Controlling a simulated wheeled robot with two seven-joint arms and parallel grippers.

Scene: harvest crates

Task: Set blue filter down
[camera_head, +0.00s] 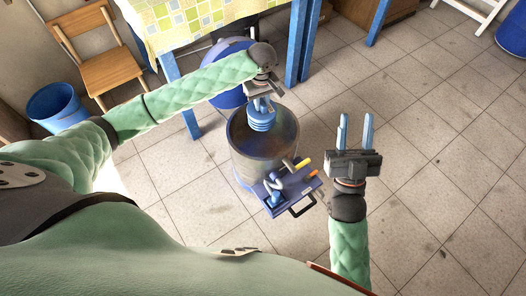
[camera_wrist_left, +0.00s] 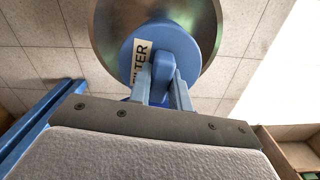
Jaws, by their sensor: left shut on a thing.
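The blue filter (camera_head: 262,121) is a ribbed blue piece. My left gripper (camera_head: 261,104) is shut on its top and holds it over the mouth of a grey metal drum (camera_head: 262,160). Whether the filter touches the drum is hidden. My right gripper (camera_head: 356,132) is open and empty, to the right of the drum.
A blue tool tray (camera_head: 284,188) with a black handle and several tools is in front of the drum. A table with a checked cloth (camera_head: 190,20), a wooden chair (camera_head: 105,60) and a blue bucket (camera_head: 58,105) stand at the back left. The tiled floor at right is clear.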

